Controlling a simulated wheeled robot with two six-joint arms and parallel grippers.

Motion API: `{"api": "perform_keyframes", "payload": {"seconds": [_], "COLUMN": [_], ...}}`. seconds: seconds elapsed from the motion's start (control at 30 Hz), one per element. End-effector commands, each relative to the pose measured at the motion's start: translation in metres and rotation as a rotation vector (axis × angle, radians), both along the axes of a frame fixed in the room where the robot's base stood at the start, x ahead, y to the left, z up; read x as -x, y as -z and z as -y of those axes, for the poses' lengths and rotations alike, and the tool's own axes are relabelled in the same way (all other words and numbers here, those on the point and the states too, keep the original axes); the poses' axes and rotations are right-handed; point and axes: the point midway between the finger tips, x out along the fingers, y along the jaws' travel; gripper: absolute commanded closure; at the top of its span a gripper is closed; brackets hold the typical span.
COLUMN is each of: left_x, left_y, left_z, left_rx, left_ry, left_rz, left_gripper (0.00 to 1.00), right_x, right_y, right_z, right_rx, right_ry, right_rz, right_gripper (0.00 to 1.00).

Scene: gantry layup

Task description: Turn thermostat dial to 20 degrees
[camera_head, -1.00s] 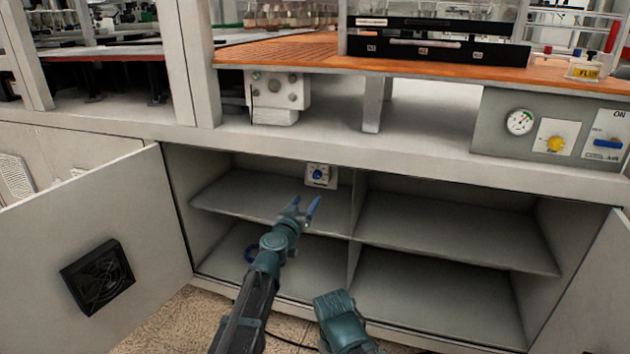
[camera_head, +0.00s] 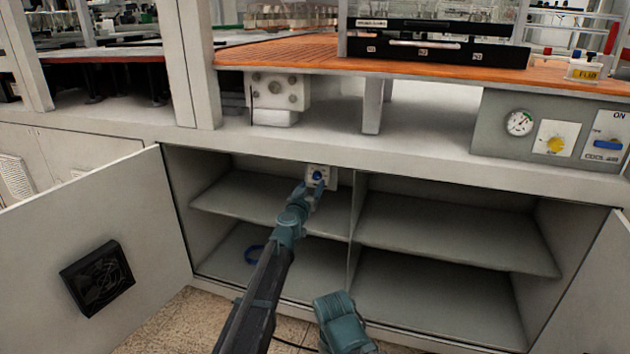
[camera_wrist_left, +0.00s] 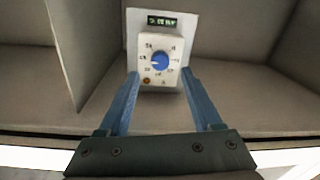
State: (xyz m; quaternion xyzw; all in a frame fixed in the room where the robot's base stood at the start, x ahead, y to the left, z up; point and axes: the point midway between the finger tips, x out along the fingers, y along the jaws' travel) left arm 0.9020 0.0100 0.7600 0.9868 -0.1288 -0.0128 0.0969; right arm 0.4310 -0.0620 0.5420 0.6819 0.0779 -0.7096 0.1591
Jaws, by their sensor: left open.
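The thermostat is a small white box (camera_wrist_left: 147,80) with a blue round dial (camera_wrist_left: 159,61), printed numbers around it and a small green-lit display (camera_wrist_left: 162,21) above. It is mounted inside the open cabinet near the top, and it also shows in the head view (camera_head: 328,171). The dial setting is too small to read surely. My left gripper (camera_head: 317,187) is open in front of the thermostat. In the left wrist view its blue fingers (camera_wrist_left: 160,78) reach to either side of the box's lower part, with the dial between and just beyond their tips. My right gripper is not clearly seen.
The cabinet has grey shelves (camera_head: 450,228) and a middle divider. An open door with a black fan vent (camera_head: 97,277) stands at left. A gauge (camera_head: 519,122) and yellow knob (camera_head: 555,143) are on the upper right panel.

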Motion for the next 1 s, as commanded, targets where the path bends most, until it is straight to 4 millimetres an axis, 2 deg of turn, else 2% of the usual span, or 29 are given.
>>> {"api": "perform_keyframes", "payload": {"seconds": [0.03, 0.2, 0.33, 0.57, 0.67, 0.93, 1.0], "left_x": [-0.016, -0.041, -0.048, -0.048, -0.048, -0.048, -0.048], "left_y": [0.0, 0.0, 0.0, 0.0, 0.0, 0.0, 0.0], "left_z": [0.004, 0.011, 0.012, 0.012, 0.012, 0.012, 0.012], "left_rx": [0.0, 0.0, 0.0, 0.0, 0.0, 0.0, 0.0], "left_ry": [0.0, 0.0, 0.0, -0.001, -0.001, -0.001, -0.001], "left_rz": [0.0, 0.0, 0.0, 0.0, 0.0, 0.0, 0.0], "left_gripper": [0.34, 0.34, 0.34, 0.34, 0.48, 0.97, 1.0], "right_x": [0.0, 0.0, 0.0, 0.0, 0.0, 0.0, 0.0], "right_y": [0.0, 0.0, 0.0, 0.0, 0.0, 0.0, 0.0], "right_z": [0.0, 0.0, 0.0, 0.0, 0.0, 0.0, 0.0], "right_rx": [0.0, 0.0, 0.0, 0.0, 0.0, 0.0, 0.0], "right_ry": [0.0, 0.0, 0.0, 0.0, 0.0, 0.0, 0.0], "right_rz": [0.0, 0.0, 0.0, 0.0, 0.0, 0.0, 0.0], "right_gripper": [0.5, 0.5, 0.5, 0.5, 0.5, 0.5, 0.5]}}
